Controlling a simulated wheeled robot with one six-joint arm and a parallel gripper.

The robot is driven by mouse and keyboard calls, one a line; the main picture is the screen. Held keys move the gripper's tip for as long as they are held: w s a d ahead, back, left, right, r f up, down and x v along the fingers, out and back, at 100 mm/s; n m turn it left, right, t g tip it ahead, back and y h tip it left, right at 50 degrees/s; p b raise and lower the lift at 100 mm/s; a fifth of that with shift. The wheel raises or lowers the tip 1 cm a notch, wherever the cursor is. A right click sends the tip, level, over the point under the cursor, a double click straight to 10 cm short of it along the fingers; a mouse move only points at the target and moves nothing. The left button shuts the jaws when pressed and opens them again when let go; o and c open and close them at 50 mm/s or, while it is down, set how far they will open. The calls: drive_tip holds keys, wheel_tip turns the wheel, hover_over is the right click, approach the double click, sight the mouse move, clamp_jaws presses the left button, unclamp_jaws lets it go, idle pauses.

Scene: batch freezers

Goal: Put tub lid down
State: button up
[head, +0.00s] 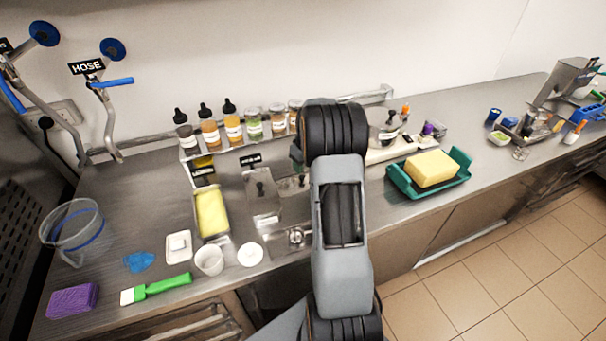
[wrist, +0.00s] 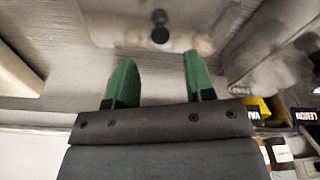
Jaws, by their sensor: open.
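A round white tub lid (head: 250,255) lies flat on the steel counter in the head view, just right of a small white tub (head: 209,261). The tub stands open beside it, apart from the lid. My gripper shows in the wrist view with two green fingers (wrist: 154,82) spread apart and nothing seen between them. It is over a steel lid with a black knob (wrist: 160,27). The white lid is not seen in the wrist view.
A yellow-filled steel pan (head: 211,212) and a lidded steel pan (head: 262,196) sit behind the tub. A green-handled brush (head: 157,289) lies to the left. A rack of bottles (head: 232,124) lines the wall. A teal tray (head: 399,182) holds a yellow block (head: 432,168) at right.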

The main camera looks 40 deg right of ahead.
wheel_tip(320, 180, up, 6)
drive_tip(key=s+a+r+t, duration=0.1)
drive_tip(key=s+a+r, duration=0.35)
drive_tip(key=a, duration=0.35)
drive_tip(key=s+a+r, duration=0.4)
drive_tip(key=a+r, duration=0.1)
drive_tip(key=a, duration=0.2)
drive_tip(key=s+a+m+t, duration=0.1)
drive_tip(key=s+a+t, duration=0.1)
drive_tip(key=s+a, duration=0.8)
drive_tip(key=s, duration=0.2)
drive_tip(key=shift+s+f+b, duration=0.35)
